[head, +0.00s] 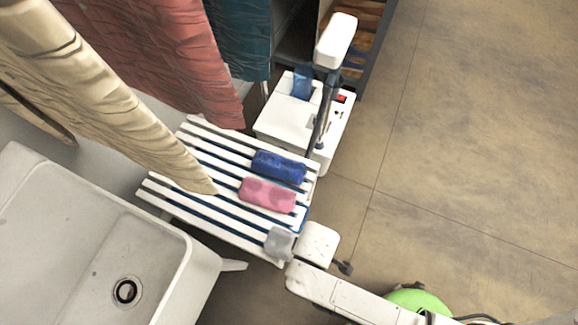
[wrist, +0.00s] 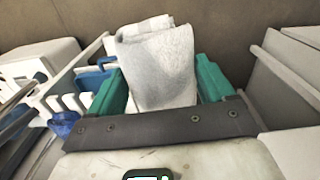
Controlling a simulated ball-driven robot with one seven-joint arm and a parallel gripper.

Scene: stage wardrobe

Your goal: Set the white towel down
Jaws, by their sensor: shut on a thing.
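The white towel (head: 279,242) shows as a small pale grey-white folded bundle at the near right end of the slatted bench (head: 175,207). My gripper (wrist: 160,82) is shut on the white towel (wrist: 158,62), which stands up between its two green fingers in the wrist view. In the head view the towel overlaps the bench slats; I cannot tell whether it touches them. A pink rolled towel (head: 267,195) and a dark blue rolled towel (head: 279,167) lie on the bench, beyond the white towel.
A white sink (head: 185,285) stands at the lower left. Large hanging cloths, beige (head: 100,95) and red (head: 170,50), hang over the bench's left side. A white machine (head: 283,118) with an upright post stands behind the bench.

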